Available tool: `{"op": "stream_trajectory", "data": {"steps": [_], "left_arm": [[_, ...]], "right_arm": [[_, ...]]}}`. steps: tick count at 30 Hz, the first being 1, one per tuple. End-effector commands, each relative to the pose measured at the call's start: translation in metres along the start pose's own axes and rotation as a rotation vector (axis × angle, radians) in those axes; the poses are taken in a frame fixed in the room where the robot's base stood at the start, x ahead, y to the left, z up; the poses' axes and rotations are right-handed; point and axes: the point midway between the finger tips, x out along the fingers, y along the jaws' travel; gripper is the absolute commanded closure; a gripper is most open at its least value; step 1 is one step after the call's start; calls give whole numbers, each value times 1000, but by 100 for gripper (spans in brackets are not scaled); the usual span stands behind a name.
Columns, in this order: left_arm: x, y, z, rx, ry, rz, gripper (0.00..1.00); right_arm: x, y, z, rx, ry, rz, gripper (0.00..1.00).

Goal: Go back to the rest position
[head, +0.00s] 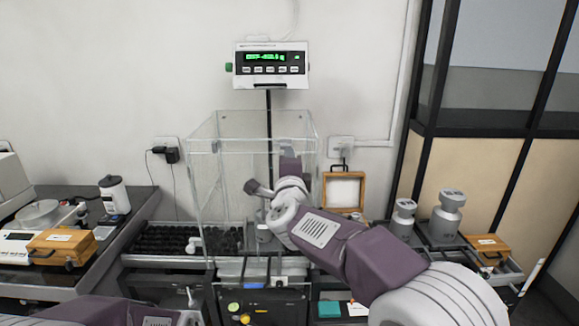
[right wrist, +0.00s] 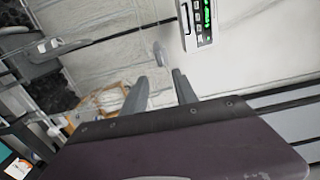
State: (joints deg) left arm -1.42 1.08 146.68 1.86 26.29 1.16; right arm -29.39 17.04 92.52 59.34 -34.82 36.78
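My right arm crosses the head view from the lower right, and its wrist is at the clear glass draft box (head: 205,180) on the middle table. In the right wrist view my right gripper (right wrist: 159,82) has its two fingers apart with nothing between them. A grey metal object (head: 264,232) shows low in the box, partly hidden by my wrist; I cannot tell whether they touch. The purple part of my left arm shows at the lower left edge, and its gripper is out of view.
A display (head: 271,63) with green digits stands above the box. An open wooden case (head: 343,190) is behind my right arm. Two metal weights (head: 403,212) (head: 447,217) and a wooden box (head: 487,247) stand right. A balance and another wooden box (head: 62,247) are left.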

Motion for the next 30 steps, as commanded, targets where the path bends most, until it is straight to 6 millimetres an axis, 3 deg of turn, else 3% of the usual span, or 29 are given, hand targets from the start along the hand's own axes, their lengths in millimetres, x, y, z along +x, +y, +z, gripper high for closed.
{"op": "stream_trajectory", "data": {"steps": [5,8,11,13,15,17,20,23,24,27,30], "left_arm": [[-1,0,0,0,0,0,64],[-4,0,0,0,0,0,64],[-10,0,-1,0,0,0,64],[-15,0,-2,0,0,0,64],[-19,0,-2,0,0,0,64],[-22,0,-2,0,0,0,64],[-25,0,-2,0,0,0,64],[-27,0,-3,0,0,0,64],[-27,0,-3,0,0,0,64],[-27,0,-3,0,0,0,64],[-27,0,-3,0,0,0,64]], "right_arm": [[1,-1,-2,0,4,0,65],[6,-10,-24,5,42,-9,65],[7,-22,-74,1,121,-14,65],[1,-9,-117,-77,164,30,65],[-12,30,-142,-234,124,145,65],[-27,68,-152,-367,56,258,65],[-67,137,-161,-577,-92,460,65],[-125,207,-166,-770,-289,672,65],[-152,233,-167,-841,-381,754,65],[-221,285,-167,-994,-620,928,65],[-279,317,-169,-1107,-839,1050,65]]}}
